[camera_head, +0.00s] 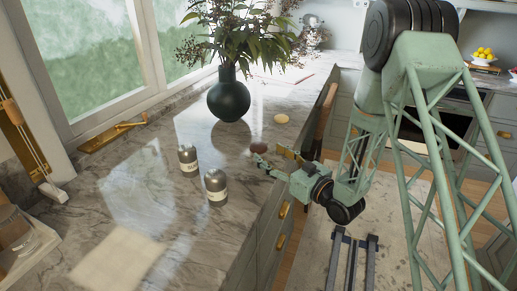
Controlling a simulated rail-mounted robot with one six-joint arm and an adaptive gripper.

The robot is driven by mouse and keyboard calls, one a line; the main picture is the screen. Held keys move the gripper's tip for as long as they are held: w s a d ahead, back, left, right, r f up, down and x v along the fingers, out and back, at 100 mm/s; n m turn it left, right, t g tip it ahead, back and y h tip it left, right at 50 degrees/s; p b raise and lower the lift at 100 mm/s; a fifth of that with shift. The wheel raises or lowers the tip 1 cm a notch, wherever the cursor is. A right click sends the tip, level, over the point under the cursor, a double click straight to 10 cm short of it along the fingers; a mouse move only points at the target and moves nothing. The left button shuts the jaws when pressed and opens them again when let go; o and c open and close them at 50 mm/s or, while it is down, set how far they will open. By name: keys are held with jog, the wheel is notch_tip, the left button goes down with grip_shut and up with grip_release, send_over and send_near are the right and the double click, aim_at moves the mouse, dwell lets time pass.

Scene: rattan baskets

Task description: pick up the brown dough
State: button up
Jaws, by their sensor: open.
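A small round dark brown piece (259,148), which looks like the brown dough, lies on the marble counter (150,215) near its right edge. My gripper (266,157) reaches in low from the right over the counter edge. Its fingers are open, with the tips right by the brown piece. At this size I cannot tell whether they touch it or stand on both sides of it. A paler beige round piece (281,118) lies farther back on the counter, apart from my gripper.
Two dark jars with labels (188,158) (216,187) stand left of my gripper. A dark vase (229,95) with leafy branches stands behind. A window (100,60) borders the left side. Drawers with gold handles (284,209) are below the counter edge. The counter's front left is mostly clear.

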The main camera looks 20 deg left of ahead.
aim_at(264, 150)
jog(key=shift+a, duration=0.15)
jog(key=shift+b+x, duration=0.45)
jog(key=shift+x, duration=1.9)
jog(key=shift+c, duration=0.4)
jog(key=c, duration=0.6)
